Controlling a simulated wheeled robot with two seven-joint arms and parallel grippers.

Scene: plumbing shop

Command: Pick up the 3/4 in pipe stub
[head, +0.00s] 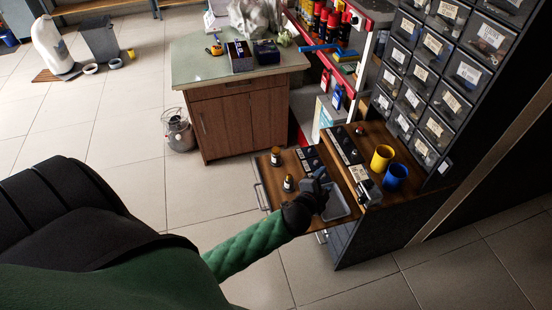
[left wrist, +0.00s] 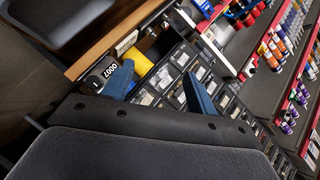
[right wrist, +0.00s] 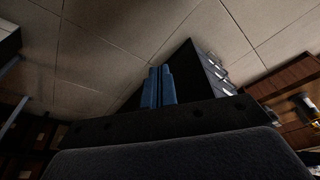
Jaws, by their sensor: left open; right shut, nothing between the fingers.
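Two short upright pieces with brown and dark bands, one at the back (head: 276,157) and one nearer (head: 289,184), stand on the left part of the wooden worktop. I cannot read any size mark, so I cannot tell which thing is the 3/4 in pipe stub. My left gripper (head: 322,178) is over the worktop, right of the nearer piece and beside a grey tray (head: 341,207). In the left wrist view its blue fingers (left wrist: 160,80) are spread, with nothing seen held between them. My right gripper (right wrist: 159,86) is shut and empty, pointing over the tiled floor.
A yellow cup (head: 382,157) and a blue cup (head: 396,177) stand right of a labelled rack (head: 346,150) of small dark parts. A drawer cabinet (head: 440,75) rises behind them. A wooden cabinet (head: 240,122) stands farther back.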

